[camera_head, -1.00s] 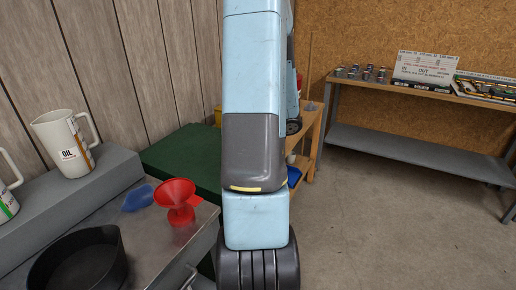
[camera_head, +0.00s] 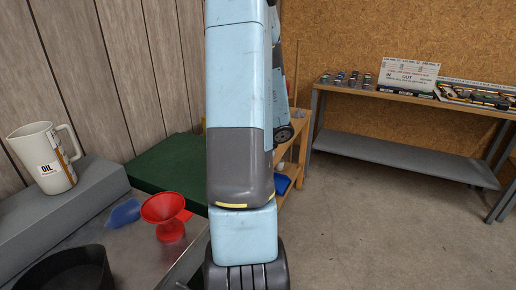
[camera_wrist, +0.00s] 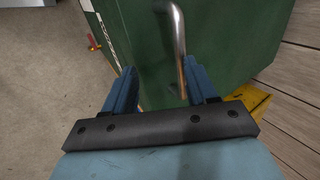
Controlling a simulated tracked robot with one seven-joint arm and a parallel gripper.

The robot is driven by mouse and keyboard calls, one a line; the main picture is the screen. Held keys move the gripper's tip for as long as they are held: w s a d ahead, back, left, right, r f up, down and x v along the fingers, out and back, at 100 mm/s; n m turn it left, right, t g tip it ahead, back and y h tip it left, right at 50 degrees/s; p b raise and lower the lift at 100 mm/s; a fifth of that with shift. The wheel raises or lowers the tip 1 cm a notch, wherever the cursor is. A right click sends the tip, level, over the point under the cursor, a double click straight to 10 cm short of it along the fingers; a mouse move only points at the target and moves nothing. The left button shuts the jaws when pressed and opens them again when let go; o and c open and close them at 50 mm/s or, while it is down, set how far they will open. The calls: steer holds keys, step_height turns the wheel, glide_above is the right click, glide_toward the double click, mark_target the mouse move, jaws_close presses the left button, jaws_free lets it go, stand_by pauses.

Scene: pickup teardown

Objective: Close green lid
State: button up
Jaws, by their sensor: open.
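The green lid (camera_head: 160,165) shows in the head view as a flat dark green surface behind the grey workbench, partly hidden by my arm. In the wrist view a large green panel (camera_wrist: 225,45) fills the middle and right. A bent metal bar (camera_wrist: 178,40), like a handle, stands out in front of it. I cannot tell whether the bar is at finger depth. In the head view my gripper is hidden behind my arm.
The grey metal bench (camera_head: 125,255) at left holds an oil jug (camera_head: 45,158), a red funnel (camera_head: 168,215) and a black pan (camera_head: 70,270). A wooden shelf unit (camera_head: 300,150) stands behind my arm. The floor (camera_head: 380,230) at right is clear.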

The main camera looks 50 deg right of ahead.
steer(key=w+v, duration=0.1)
steer(key=v, duration=1)
steer(key=shift+r, duration=0.3)
steer(key=shift+a, duration=0.1)
steer(key=w+a+r+n, duration=0.2)
steer(key=a+r, duration=0.1)
steer(key=a, duration=0.4)
steer(key=w+a+r+n+g+y, duration=0.1)
steer(key=a+r+n, duration=0.25)
steer(key=a, duration=0.25)
steer(key=w+a+r+n, duration=0.2)
steer(key=a+r, duration=0.1)
steer(key=a, duration=0.4)
steer(key=s+a+r+n+h, duration=0.1)
steer(key=s+a+r+n, duration=0.2)
steer(key=a, duration=0.5)
steer(key=s+a+r+n+h, duration=0.1)
steer(key=s+a+r+n, duration=0.3)
steer(key=a, duration=0.4)
steer(key=shift+s+a+r+t+h, duration=0.2)
steer(key=shift+s+a+t+h, duration=0.1)
steer(key=shift+s, duration=0.5)
steer(key=shift+n, duration=0.25)
